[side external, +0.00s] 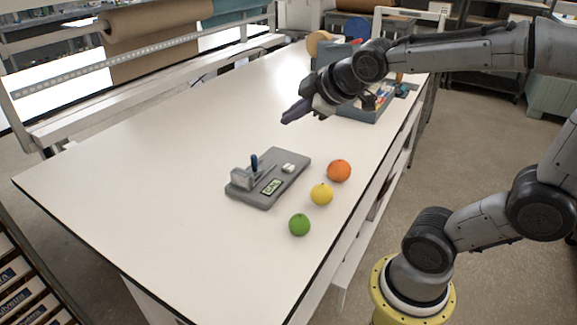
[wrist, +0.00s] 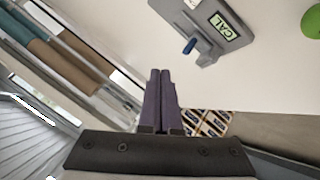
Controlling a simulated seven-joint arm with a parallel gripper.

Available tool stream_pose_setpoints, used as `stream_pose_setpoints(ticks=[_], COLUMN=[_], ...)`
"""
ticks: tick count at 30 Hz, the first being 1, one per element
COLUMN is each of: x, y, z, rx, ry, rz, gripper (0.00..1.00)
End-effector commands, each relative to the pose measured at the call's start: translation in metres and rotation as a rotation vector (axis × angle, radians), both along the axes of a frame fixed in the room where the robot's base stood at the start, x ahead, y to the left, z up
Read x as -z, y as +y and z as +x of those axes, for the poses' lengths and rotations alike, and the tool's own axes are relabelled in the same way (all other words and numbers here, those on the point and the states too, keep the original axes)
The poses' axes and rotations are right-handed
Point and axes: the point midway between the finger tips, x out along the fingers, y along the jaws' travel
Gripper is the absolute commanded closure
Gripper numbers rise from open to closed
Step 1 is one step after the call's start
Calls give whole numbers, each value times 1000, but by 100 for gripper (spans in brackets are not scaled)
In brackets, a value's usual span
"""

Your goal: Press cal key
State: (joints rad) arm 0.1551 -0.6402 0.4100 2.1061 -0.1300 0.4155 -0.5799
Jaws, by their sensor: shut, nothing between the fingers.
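A grey device (side external: 268,179) lies on the white table. It has a green CAL label (side external: 271,187), a small white key (side external: 288,168) at its far end, and a bracket with an upright blue lever (side external: 254,162). In the wrist view the device (wrist: 240,38) is at the top right, with its CAL label (wrist: 222,24) and blue lever (wrist: 190,46) showing; its white key is partly cut off at the top edge. My gripper (side external: 290,116) is shut and empty, in the air above the table, beyond the device. Its purple fingers (wrist: 160,78) touch each other in the wrist view.
An orange (side external: 339,171), a yellow fruit (side external: 321,194) and a green fruit (side external: 299,225) lie in a row right of the device. A grey bin (side external: 364,112) of items stands at the table's back right. The table's left side is clear.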

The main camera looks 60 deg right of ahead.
Motion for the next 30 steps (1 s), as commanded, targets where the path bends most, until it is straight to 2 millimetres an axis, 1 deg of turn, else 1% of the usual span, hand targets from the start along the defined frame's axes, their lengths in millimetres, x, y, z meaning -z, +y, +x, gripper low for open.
stream_pose_setpoints(ticks=[1, 3, 6, 9, 18, 22, 26, 30], x=[6, 13, 26, 30, 29, 32, 43, 60], y=[-10, -21, -30, -35, -35, -35, -35, -35], z=[10, 17, 18, 17, 16, 16, 15, 15], rx=[11, 27, 52, 66, 69, 68, 68, 68], ry=[8, 21, 51, 61, 61, 61, 64, 65], rz=[-17, -26, -20, -16, -15, -14, -15, -15], gripper=[100, 100, 100, 100, 100, 100, 100, 100])
